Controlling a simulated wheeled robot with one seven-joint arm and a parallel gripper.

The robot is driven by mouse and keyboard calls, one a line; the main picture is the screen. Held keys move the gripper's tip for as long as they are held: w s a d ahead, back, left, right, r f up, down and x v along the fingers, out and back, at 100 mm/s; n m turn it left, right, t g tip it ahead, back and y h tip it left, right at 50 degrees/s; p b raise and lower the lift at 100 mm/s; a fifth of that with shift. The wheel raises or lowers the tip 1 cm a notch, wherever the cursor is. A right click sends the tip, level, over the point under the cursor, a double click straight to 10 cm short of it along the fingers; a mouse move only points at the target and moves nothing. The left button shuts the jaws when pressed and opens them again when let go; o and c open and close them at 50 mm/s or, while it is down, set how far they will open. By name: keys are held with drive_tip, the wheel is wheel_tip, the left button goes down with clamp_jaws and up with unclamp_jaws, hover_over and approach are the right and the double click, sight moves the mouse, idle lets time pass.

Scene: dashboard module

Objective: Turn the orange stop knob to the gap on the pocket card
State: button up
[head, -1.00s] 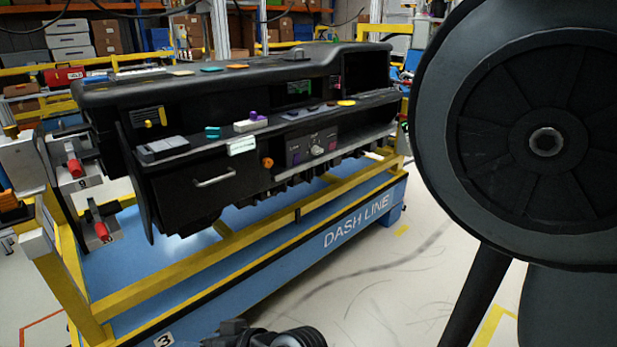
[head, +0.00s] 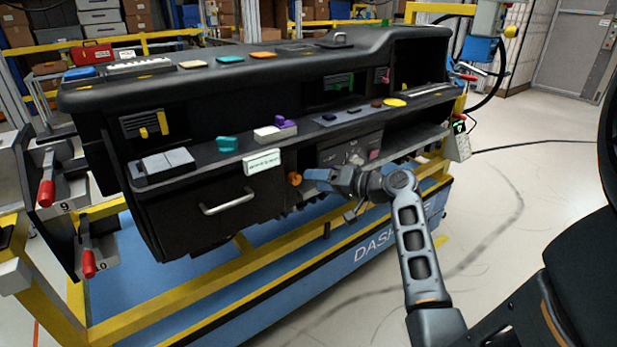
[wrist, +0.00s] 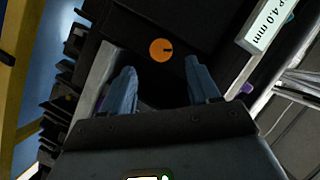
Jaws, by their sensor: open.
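The orange stop knob (head: 294,178) sits on the dashboard's front face, right of the drawer and below the white card. In the wrist view the knob (wrist: 161,50) is a round orange disc with a dark mark on its right side. The pocket card (head: 261,162) is white with dark print; in the wrist view part of it (wrist: 268,24) reads "P 4.0 mm". A gap on the card cannot be made out. My gripper (head: 312,180) is just right of the knob in the head view. Its two blue fingers (wrist: 156,82) are open, with the knob seen beyond and between them, apart from both.
The drawer with a silver handle (head: 228,201) lies left of the knob. A control panel (head: 350,150) is behind my wrist. A shelf above holds a teal piece (head: 227,144) and a purple piece (head: 285,122). The yellow frame (head: 270,262) runs below.

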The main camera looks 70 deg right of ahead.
sight(298, 181)
drive_tip(key=shift+x, duration=2.65)
drive_tip(key=shift+a, duration=0.15)
drive_tip(key=shift+c, duration=0.4)
drive_tip(key=c, duration=1)
drive_tip(key=shift+o, duration=0.2)
drive_tip(key=shift+f, duration=0.15)
drive_tip(key=m+t+b, duration=0.1)
drive_tip(key=m+y+b, duration=0.1)
drive_tip(key=m, duration=0.1)
drive_tip(key=shift+f+t, duration=0.25)
drive_tip(key=shift+t, duration=0.15)
drive_tip(key=shift+s+f+m+t+b, duration=0.1)
drive_tip(key=shift+m+t+b, duration=0.8)
drive_tip(key=shift+m, duration=1.4)
